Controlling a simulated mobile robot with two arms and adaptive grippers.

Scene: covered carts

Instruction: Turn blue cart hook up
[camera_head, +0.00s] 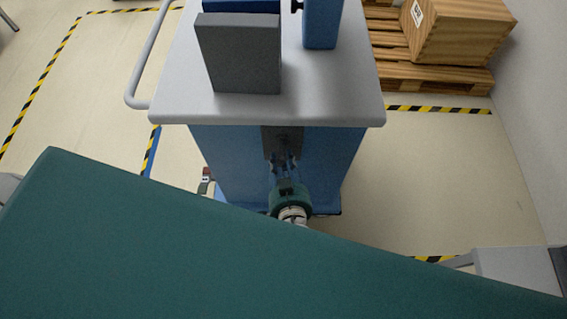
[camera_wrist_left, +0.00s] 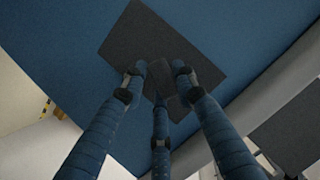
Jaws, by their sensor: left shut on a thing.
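The blue cart (camera_head: 230,165) stands upright ahead of me with a pale grey top. Its hook (camera_wrist_left: 162,76) is a dark grey piece on a dark plate (camera_wrist_left: 150,38) on the cart's blue face. In the head view the dark plate (camera_head: 282,138) shows just under the top's front edge. My left gripper (camera_head: 284,163) reaches up to it from below. In the left wrist view its blue fingers (camera_wrist_left: 158,84) are closed around the hook. The fingers partly hide the hook, so its exact angle is hard to tell. My right gripper is not in view.
A grey block (camera_head: 240,55) and a blue block (camera_head: 322,22) stand on the cart top. A grey handle (camera_head: 142,65) sticks out at its left. A wooden crate (camera_head: 462,32) rests on a pallet (camera_head: 435,75) at the back right. Striped tape marks the floor.

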